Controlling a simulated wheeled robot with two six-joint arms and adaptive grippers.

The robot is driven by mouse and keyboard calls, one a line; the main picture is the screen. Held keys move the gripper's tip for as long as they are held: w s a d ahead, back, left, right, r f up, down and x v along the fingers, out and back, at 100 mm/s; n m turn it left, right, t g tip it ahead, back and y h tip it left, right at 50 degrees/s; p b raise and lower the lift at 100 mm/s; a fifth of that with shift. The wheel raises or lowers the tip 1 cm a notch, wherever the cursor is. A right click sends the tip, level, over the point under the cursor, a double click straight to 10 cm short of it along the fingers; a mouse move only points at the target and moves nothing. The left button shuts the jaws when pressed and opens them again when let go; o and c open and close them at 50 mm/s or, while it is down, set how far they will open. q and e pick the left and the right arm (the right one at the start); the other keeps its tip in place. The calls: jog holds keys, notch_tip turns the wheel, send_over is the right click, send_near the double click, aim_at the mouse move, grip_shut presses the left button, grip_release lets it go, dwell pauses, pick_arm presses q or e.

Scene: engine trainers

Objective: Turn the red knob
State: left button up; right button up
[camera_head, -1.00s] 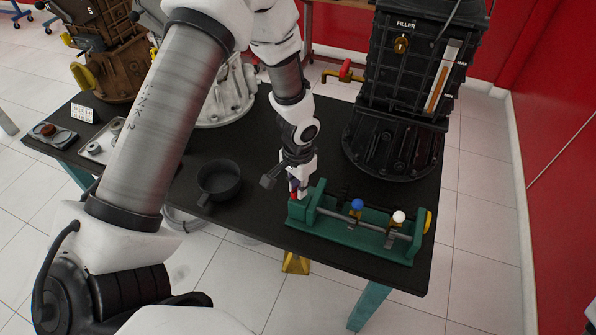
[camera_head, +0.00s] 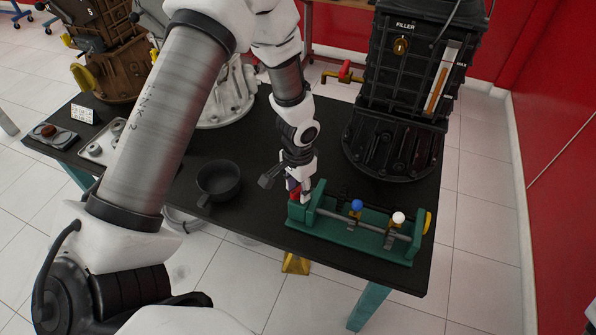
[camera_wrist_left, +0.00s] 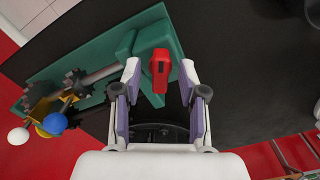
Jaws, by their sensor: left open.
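The red knob (camera_wrist_left: 160,70) sits at the end of the green fixture (camera_head: 345,238). In the wrist view it lies just beyond and between the fingertips of my left gripper (camera_wrist_left: 163,80). The two fingers are apart, with a gap on each side of the knob, and nothing is held. In the head view my left gripper (camera_head: 299,194) points down over the fixture's left end, and part of the knob (camera_head: 294,195) shows beside its fingers. The rest of the knob is hidden there. My right gripper is not in view.
The fixture carries a rod, a blue ball (camera_head: 356,205) and a white ball (camera_head: 398,217). A dark pan (camera_head: 218,180) lies to its left on the black table (camera_head: 255,220). A large black engine housing (camera_head: 405,100) stands behind it.

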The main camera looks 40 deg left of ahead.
aim_at(298, 189)
pick_arm(q)
notch_tip(298, 189, up, 12)
dwell(0.3)
dwell(0.3)
jog(key=s+d+f+n+g+b, duration=0.1)
jog(key=s+d+f+g, duration=0.15)
jog(key=s+f, duration=1.05)
jog(key=s+d+f+n+g+b, duration=0.1)
jog(key=s+d+f+n, duration=0.15)
jog(key=s+f, duration=1)
jog(key=w+t, duration=0.2)
jog(key=w, duration=0.1)
jog(key=w+t, duration=0.1)
jog(key=shift+w+a+t, duration=0.25)
jog(key=shift+a, duration=0.05)
